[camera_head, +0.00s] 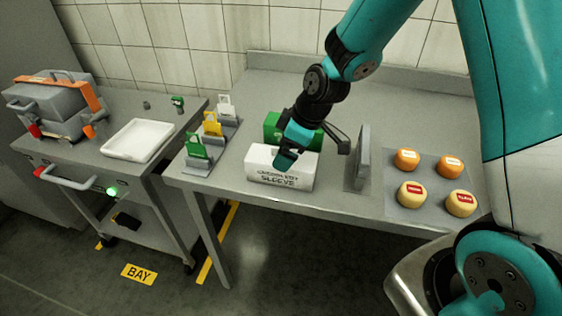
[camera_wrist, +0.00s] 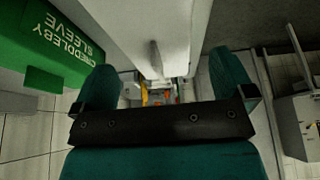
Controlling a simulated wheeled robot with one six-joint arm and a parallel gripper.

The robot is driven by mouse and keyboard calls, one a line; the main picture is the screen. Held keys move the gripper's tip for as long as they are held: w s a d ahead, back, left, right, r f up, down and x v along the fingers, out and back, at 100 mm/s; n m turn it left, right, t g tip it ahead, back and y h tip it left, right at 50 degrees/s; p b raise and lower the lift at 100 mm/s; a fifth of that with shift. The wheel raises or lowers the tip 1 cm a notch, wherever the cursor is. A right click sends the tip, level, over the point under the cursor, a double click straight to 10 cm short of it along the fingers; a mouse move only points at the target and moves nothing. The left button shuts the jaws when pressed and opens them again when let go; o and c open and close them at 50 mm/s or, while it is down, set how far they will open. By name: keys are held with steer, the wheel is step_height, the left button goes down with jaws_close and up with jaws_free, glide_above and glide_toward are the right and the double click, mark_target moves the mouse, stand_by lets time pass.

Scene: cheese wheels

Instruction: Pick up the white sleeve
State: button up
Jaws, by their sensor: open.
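The white sleeve (camera_head: 280,180), a box-like block with dark lettering on its front, stands on the counter near the front edge. My gripper (camera_head: 287,158) is at its top, with the near finger hiding part of its upper face. In the wrist view a white surface, which looks like the sleeve (camera_wrist: 140,22), lies ahead of and between the two teal fingers of my gripper (camera_wrist: 164,78). The fingers are apart. I cannot tell whether either touches the sleeve. A green sleeve (camera_head: 274,124) stands just behind the white one and shows with lettering in the wrist view (camera_wrist: 50,45).
A grey upright plate (camera_head: 362,160) stands right of the sleeves. A grey mat (camera_head: 429,177) holds several orange and yellow cheese wheels. Left are stands with green, yellow and white cards (camera_head: 212,124). A cart farther left carries a white tray (camera_head: 138,141).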

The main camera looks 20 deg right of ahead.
steer(key=shift+p+x, duration=0.35)
steer(key=shift+x, duration=1.6)
steer(key=shift+w+r, duration=0.1)
steer(key=shift+w, duration=0.1)
steer(key=c, duration=0.8)
steer(key=shift+c, duration=0.2)
steer(key=shift+r, duration=0.1)
